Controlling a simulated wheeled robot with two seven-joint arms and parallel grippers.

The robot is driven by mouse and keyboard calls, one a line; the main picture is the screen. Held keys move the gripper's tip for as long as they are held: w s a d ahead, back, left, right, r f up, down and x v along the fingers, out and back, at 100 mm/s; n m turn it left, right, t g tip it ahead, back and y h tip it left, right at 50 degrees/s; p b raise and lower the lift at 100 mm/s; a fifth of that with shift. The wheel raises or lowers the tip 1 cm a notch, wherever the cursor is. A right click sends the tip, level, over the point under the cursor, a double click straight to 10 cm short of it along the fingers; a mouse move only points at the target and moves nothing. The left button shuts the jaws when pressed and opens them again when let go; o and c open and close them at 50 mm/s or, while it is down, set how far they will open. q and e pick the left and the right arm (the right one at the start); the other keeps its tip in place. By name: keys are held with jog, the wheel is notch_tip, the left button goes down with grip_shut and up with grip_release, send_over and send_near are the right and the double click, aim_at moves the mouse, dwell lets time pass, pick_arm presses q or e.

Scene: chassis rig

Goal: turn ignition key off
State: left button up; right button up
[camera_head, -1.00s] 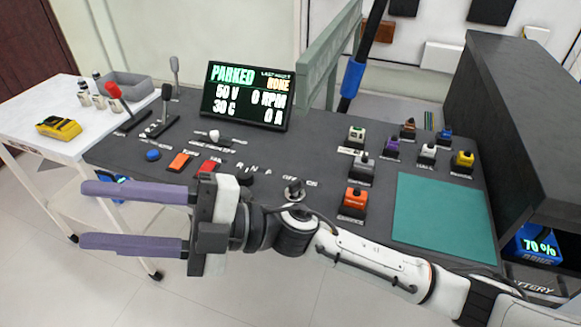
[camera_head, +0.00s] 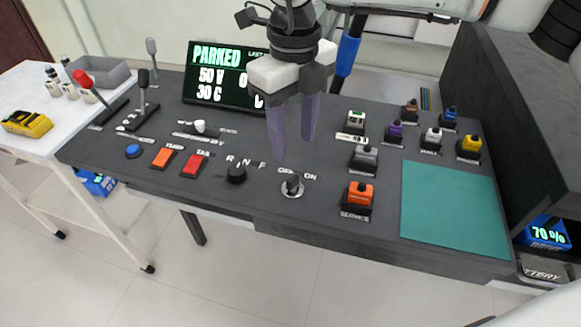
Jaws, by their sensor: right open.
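The ignition key (camera_head: 292,186) is a small dark knob in a light round mount on the front part of the dark console (camera_head: 330,225), under the OFF and ON labels. Its exact turn angle is too small to tell. My right gripper (camera_head: 293,145) points down above and just behind the key, its two purple fingers apart with nothing between them. The fingers partly cover the area behind the OFF label. The display (camera_head: 215,75) reads PARKED, 50 V and 30 C; its right side is hidden by my gripper. My left gripper is out of view.
A black rotary knob (camera_head: 236,174) stands left of the key, an orange switch block (camera_head: 358,196) right of it. Red (camera_head: 195,163) and orange (camera_head: 163,158) buttons and levers are further left. A teal mat (camera_head: 455,212) lies at right.

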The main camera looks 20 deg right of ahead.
aim_at(293, 177)
notch_tip(293, 177, down, 9)
jog(key=shift+f, duration=0.2)
jog(key=shift+a, duration=0.1)
jog(key=shift+c, duration=0.2)
jog(key=c, duration=1)
